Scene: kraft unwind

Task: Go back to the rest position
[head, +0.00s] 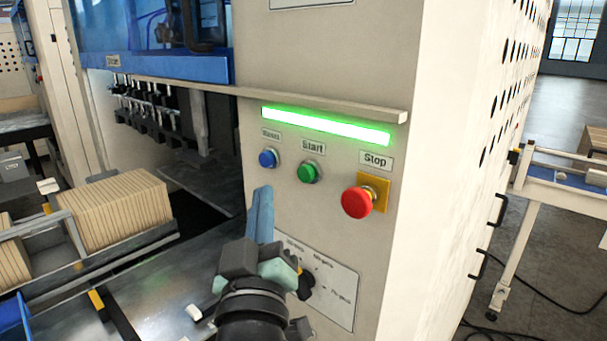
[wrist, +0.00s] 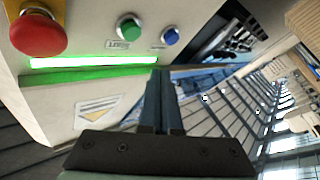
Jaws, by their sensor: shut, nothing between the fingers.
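My gripper (head: 261,200) is in front of the machine's control panel (head: 225,140), with its blue fingers pointing up and together. In the head view the fingertips are just below and left of the green Start button (head: 308,172) and below the blue Reset button (head: 268,158). The red Stop button (head: 358,202) is to the right. In the wrist view the shut fingers (wrist: 162,75) show with nothing between them. Whether they touch the panel I cannot tell. The rotary selector (head: 305,284) is partly hidden behind my gripper.
A glowing green light bar (head: 325,126) sits under a ledge (head: 300,100) that juts out above the buttons. At left, a tray of kraft-coloured stacks (head: 115,210) stands by the metal table (head: 170,285). A conveyor frame (head: 570,188) is at right, beyond open floor.

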